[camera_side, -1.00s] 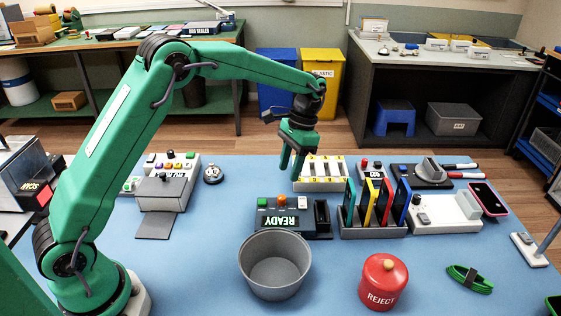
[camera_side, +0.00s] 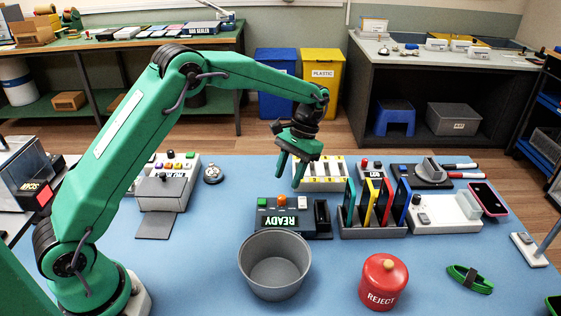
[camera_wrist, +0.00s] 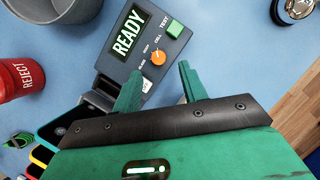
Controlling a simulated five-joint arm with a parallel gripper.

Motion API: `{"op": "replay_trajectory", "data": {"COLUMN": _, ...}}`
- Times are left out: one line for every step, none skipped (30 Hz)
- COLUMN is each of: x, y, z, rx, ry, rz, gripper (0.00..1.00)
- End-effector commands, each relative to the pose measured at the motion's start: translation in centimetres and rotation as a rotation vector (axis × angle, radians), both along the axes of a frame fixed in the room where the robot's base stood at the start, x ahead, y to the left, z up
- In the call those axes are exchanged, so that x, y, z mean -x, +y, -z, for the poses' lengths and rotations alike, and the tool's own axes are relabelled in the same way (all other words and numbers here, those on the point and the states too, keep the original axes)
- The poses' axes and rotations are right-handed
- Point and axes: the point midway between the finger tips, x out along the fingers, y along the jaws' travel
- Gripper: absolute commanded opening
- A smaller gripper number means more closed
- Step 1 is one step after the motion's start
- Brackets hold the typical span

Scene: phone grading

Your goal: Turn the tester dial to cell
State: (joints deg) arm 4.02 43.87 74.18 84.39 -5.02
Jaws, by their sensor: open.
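The tester (camera_side: 265,219) is a dark box on the blue table with a lit READY screen (camera_side: 286,221), also in the wrist view (camera_wrist: 128,33). Its orange dial (camera_side: 281,201) sits beside a green TEST button (camera_side: 262,201). In the wrist view the orange dial (camera_wrist: 158,57) has small printed labels around it, one reading CELL (camera_wrist: 159,39); I cannot tell its setting for certain. My gripper (camera_side: 289,180) is open and empty, above and behind the dial in the side view. In the wrist view my fingers (camera_wrist: 158,83) are spread just short of the dial, apart from it.
A grey bin (camera_side: 275,297) stands in front of the tester, with a red REJECT container (camera_side: 382,285) to its right. A rack (camera_side: 374,231) of coloured phones stands right of the tester. A yellow-marked tray (camera_side: 319,185) lies behind it.

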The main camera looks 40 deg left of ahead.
Motion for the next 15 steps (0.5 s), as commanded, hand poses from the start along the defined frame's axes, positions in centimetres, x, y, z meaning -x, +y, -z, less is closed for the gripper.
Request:
{"op": "replay_trajectory", "data": {"x": 0.3, "y": 0.0, "z": 0.6, "rx": -0.001, "ry": 0.003, "rz": 0.0, "gripper": 0.42}}
{"op": "replay_trajectory", "data": {"x": 0.5, "y": 0.0, "z": 0.9, "rx": -0.001, "ry": 0.003, "rz": 0.0, "gripper": 0.42}}
{"op": "replay_trajectory", "data": {"x": 0.6, "y": 0.0, "z": 1.4, "rx": -0.001, "ry": 0.002, "rz": 0.0, "gripper": 0.42}}
{"op": "replay_trajectory", "data": {"x": 0.8, "y": 0.0, "z": 1.8, "rx": -0.001, "ry": 0.003, "rz": 0.0, "gripper": 0.42}}
{"op": "replay_trajectory", "data": {"x": 0.9, "y": 0.0, "z": 2.1, "rx": -0.001, "ry": 0.002, "rz": 0.0, "gripper": 0.42}}
{"op": "replay_trajectory", "data": {"x": 1.2, "y": 0.0, "z": 2.6, "rx": -0.001, "ry": 0.002, "rz": 0.0, "gripper": 0.42}}
{"op": "replay_trajectory", "data": {"x": 1.3, "y": 0.0, "z": 2.9, "rx": -0.001, "ry": 0.003, "rz": 0.0, "gripper": 0.42}}
{"op": "replay_trajectory", "data": {"x": 1.4, "y": 0.0, "z": 3.2, "rx": -0.001, "ry": 0.001, "rz": 0.001, "gripper": 0.42}}
{"op": "replay_trajectory", "data": {"x": 1.5, "y": -0.1, "z": 3.6, "rx": -0.001, "ry": 0.002, "rz": 0.0, "gripper": 0.42}}
{"op": "replay_trajectory", "data": {"x": 1.7, "y": 0.0, "z": 3.9, "rx": -0.002, "ry": 0.002, "rz": 0.001, "gripper": 0.42}}
{"op": "replay_trajectory", "data": {"x": 1.8, "y": -0.1, "z": 4.2, "rx": -0.002, "ry": 0.002, "rz": 0.001, "gripper": 0.42}}
{"op": "replay_trajectory", "data": {"x": 1.9, "y": -0.1, "z": 4.4, "rx": -0.002, "ry": 0.001, "rz": 0.001, "gripper": 0.42}}
{"op": "replay_trajectory", "data": {"x": 1.9, "y": -0.1, "z": 4.6, "rx": -0.002, "ry": 0.001, "rz": 0.001, "gripper": 0.42}}
{"op": "replay_trajectory", "data": {"x": 2.0, "y": -0.1, "z": 4.7, "rx": -0.002, "ry": 0.001, "rz": 0.001, "gripper": 0.42}}
{"op": "replay_trajectory", "data": {"x": 2.1, "y": -0.1, "z": 4.9, "rx": -0.002, "ry": 0.001, "rz": 0.001, "gripper": 0.42}}
